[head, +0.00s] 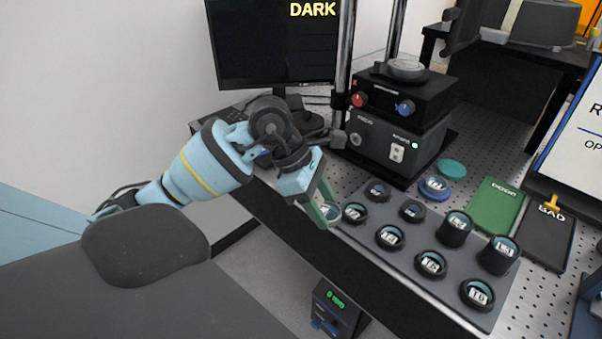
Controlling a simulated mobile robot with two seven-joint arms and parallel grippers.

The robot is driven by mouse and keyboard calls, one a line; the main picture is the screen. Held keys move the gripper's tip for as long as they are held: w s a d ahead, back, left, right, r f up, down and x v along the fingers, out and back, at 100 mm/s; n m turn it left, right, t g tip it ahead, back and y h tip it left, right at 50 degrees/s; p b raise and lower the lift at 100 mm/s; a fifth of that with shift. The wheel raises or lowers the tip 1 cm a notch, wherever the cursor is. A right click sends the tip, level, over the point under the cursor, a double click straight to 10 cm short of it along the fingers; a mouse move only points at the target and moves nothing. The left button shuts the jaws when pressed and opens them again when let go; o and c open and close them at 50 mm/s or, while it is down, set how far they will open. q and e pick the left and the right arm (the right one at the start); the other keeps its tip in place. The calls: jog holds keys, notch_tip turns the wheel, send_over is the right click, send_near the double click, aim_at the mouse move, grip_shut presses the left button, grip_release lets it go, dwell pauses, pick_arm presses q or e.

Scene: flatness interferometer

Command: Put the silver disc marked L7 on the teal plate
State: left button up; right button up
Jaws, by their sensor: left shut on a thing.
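My left gripper (326,212) is shut on a small disc (329,211) at the left end of the dark rack. The fingers cover most of this disc, and I cannot read its label. The teal plate (453,168) is a small round plate on the perforated table, right of the black instrument, with nothing on it. A blue plate (445,196) in front of it carries a labelled disc (436,184). None of the labels is clear enough for me to pick out L7. My right gripper is not in view.
The dark rack (405,262) holds several labelled discs in black rings, two on taller mounts at right. The black instrument (398,140) with its posts stands behind. A green GOOD mat (495,206) and black BAD mat (548,241) lie right. A monitor (270,50) reads DARK.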

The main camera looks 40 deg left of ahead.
pick_arm(q)
jog(key=s+d+m+g+y, duration=0.1)
jog(key=s+d+m+g, duration=0.15)
jog(key=d+m, duration=0.4)
jog(key=s+d+m+g, duration=0.1)
jog(key=d+m+g, duration=0.3)
jog(key=d+m, duration=0.25)
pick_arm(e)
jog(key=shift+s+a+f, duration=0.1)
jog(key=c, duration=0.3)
pick_arm(q)
jog(key=s+a+f+m+g+y, duration=0.2)
jog(key=s+a+f+m+y, duration=0.1)
jog(key=a+m, duration=0.4)
jog(key=m+y, duration=0.1)
jog(key=m, duration=0.1)
jog(key=shift+s+a+f+m+y, duration=0.2)
jog(key=shift+f+m+y, duration=0.1)
jog(key=shift+f, duration=0.1)
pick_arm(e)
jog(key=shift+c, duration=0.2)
pick_arm(q)
jog(key=shift+d, duration=0.1)
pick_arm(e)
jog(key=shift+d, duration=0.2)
